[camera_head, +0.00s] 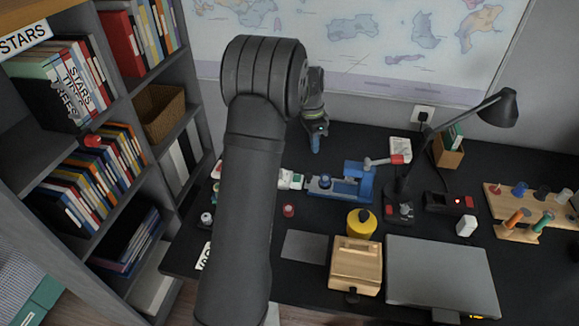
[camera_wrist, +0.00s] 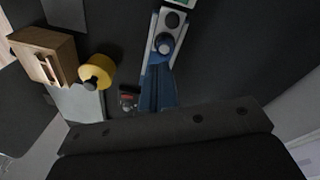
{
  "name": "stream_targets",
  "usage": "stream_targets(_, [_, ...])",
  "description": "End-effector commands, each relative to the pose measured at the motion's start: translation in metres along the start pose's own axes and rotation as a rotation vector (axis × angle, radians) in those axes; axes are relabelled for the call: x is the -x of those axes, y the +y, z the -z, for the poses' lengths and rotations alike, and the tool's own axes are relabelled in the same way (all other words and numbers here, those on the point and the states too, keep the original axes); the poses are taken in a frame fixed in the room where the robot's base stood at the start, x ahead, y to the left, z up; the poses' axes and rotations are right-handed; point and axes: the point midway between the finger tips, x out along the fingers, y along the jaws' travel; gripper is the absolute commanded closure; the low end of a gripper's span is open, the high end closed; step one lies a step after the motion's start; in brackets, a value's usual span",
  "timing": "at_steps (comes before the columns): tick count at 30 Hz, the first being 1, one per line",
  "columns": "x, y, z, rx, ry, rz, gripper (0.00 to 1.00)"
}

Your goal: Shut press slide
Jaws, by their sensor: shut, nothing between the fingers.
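The blue press (camera_head: 358,180) stands on the black desk, right of my gripper in the head view. Its lever, with a red end, reaches to the right. The slide (camera_head: 325,184), a pale bed with a round blue knob, extends left from the press. In the wrist view the slide (camera_wrist: 166,40) runs toward the top, and the blue press body (camera_wrist: 157,90) is partly cut off by my dark wrist housing. My gripper (camera_head: 316,145) is shut and empty, pointing down above the desk behind the slide, apart from it. Its fingertips are hidden in the wrist view.
A yellow cylinder (camera_head: 361,224), wooden box (camera_head: 355,266) and grey laptop (camera_head: 442,273) stand in front of the press. A black lamp (camera_head: 497,108) rises at right. Bookshelves (camera_head: 95,150) stand left.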

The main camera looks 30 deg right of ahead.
Motion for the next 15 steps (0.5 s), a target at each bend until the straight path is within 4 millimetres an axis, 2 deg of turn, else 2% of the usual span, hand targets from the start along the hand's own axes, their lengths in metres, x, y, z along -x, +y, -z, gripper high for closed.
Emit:
stream_targets(3, [-0.011, -0.008, -0.023, 0.33, 0.05, -0.069, 1.0])
stream_targets(15, [-0.036, -0.029, -0.085, 1.431, 0.133, -0.373, 1.0])
